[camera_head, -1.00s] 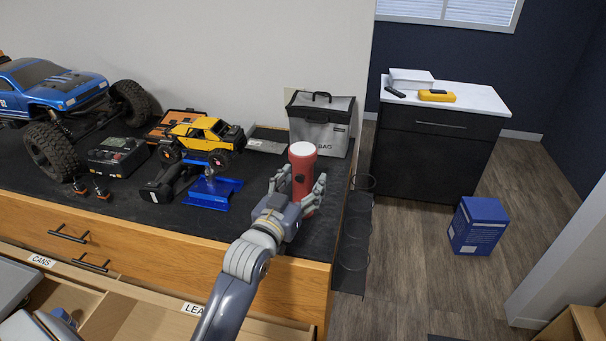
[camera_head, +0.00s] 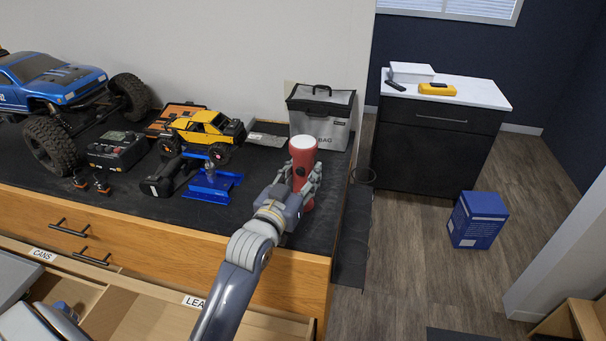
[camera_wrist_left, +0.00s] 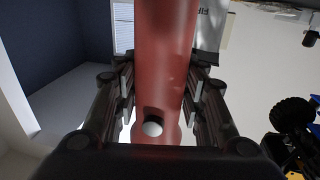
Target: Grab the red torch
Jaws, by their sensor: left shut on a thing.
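The red torch (camera_head: 303,166) stands upright near the right end of the dark workbench mat, with its pale round end up. My left gripper (camera_head: 300,186) is shut on the torch, with fingers on both sides of its body. In the left wrist view the red torch (camera_wrist_left: 166,70) fills the middle, and the fingers of my left gripper (camera_wrist_left: 158,100) lie along both its sides. The torch's lower end is partly hidden by the gripper in the head view. My right gripper is not in view.
A grey bag (camera_head: 320,118) stands close behind the torch. A yellow toy truck (camera_head: 205,131), a blue stand (camera_head: 213,184) and a black drill-like tool (camera_head: 163,180) lie to the left. A wire holder (camera_head: 356,215) hangs at the bench's right edge. Open drawers are below.

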